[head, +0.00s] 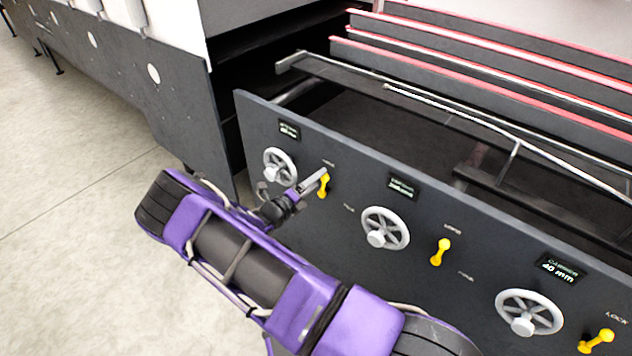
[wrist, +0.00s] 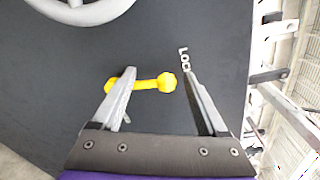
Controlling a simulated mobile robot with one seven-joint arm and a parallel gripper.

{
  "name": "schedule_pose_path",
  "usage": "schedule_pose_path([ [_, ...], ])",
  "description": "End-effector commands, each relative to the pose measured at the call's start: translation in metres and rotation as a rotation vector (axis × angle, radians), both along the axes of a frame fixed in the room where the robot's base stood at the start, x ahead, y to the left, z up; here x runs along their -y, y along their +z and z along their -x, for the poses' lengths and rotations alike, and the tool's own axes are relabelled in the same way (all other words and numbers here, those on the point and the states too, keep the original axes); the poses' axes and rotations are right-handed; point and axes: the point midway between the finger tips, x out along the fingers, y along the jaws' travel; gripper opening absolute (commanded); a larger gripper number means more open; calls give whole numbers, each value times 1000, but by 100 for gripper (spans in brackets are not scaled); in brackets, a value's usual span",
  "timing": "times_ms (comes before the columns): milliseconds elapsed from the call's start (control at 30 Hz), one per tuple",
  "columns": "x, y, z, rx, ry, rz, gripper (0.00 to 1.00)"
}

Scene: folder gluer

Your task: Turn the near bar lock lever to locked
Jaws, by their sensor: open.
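A yellow lever (head: 322,188) is on the dark panel, beside the leftmost handwheel; it stands close to upright in the head view. My gripper (head: 318,182) is at this lever, partly covering it. In the wrist view the yellow lever (wrist: 150,84) lies crosswise between the open fingers of my gripper (wrist: 158,74). The left finger crosses in front of the lever's thinner part; the thicker end is near the right finger. Contact cannot be told. A LOCK label (wrist: 183,60) is partly covered by the right finger. Two more yellow levers, a middle one (head: 440,252) and a right one (head: 597,341), are on the panel.
Grey handwheels (head: 280,166), (head: 385,229) and (head: 529,313) stick out beside the levers. Small dark displays (head: 403,187) sit above them. Red-edged bars (head: 480,85) lie behind the panel. Bare floor (head: 70,210) is open at left.

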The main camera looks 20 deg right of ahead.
Motion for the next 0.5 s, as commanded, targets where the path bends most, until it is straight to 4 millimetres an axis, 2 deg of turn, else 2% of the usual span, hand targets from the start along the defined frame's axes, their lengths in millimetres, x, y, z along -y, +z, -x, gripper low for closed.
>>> schedule_pose_path([
  [167,-25,3,15,-1,4,-2,76],
  [500,-94,8,61,-2,3,-2,76],
])
